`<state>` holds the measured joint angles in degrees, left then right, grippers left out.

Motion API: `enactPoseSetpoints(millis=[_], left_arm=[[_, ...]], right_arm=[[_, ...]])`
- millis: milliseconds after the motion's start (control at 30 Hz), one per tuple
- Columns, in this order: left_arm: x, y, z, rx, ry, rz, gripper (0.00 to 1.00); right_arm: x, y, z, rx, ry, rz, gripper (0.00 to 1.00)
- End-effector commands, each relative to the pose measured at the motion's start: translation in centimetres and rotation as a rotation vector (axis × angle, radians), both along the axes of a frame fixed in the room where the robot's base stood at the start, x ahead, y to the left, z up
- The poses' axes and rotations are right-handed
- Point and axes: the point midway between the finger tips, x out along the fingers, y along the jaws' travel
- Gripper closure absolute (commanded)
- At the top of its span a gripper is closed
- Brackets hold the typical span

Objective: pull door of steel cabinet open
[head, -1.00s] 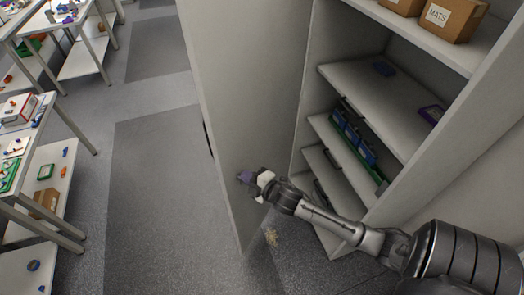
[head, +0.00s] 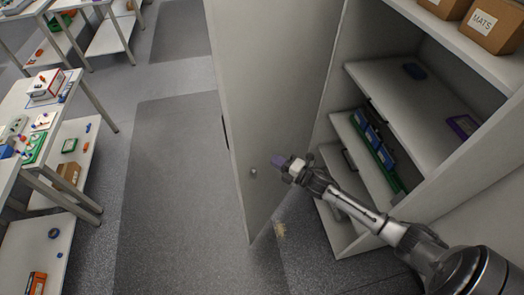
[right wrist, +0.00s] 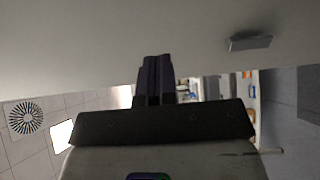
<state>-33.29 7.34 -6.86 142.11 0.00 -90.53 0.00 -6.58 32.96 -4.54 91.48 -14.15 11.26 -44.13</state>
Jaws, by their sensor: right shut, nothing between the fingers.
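The steel cabinet (head: 410,92) stands at the right of the head view with its shelves exposed. Its pale grey door (head: 272,90) stands swung out, inner face toward the cabinet. A dark handle (head: 225,132) shows at the door's outer edge, and a small round knob (head: 253,171) sits low on its inner face. My right gripper (head: 280,161) is shut and empty, in front of the inner face, a little right of the knob. Its dark purple fingers (right wrist: 155,80) show in the right wrist view against a pale surface; contact cannot be told. My left gripper is out of view.
Cardboard boxes (head: 490,25) and a blue-green rack (head: 376,140) sit on the cabinet shelves. Workbenches with small parts (head: 50,118) stand at the left. A grey floor mat (head: 170,190) lies clear between benches and door.

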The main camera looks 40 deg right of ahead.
Motion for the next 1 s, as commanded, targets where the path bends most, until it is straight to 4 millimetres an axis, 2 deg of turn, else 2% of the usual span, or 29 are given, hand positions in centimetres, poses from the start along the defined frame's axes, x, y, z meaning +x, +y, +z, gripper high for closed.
enactPoseSetpoints(millis=[33,200,400,633,1000], left_arm=[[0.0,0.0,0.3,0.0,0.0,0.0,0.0],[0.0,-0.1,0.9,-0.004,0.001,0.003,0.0],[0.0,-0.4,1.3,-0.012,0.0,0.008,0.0],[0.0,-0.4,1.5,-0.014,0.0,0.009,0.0],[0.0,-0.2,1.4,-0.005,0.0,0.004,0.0]], right_arm=[[1.0,0.2,0.3,0.001,-0.002,-0.001,1.0],[3.5,0.8,0.2,0.002,-0.001,-0.001,1.0],[5.4,1.2,0.1,0.001,0.0,-0.001,1.0],[6.3,1.4,0.0,0.001,0.001,0.0,1.0],[6.4,1.5,0.0,0.001,0.0,-0.001,1.0]])
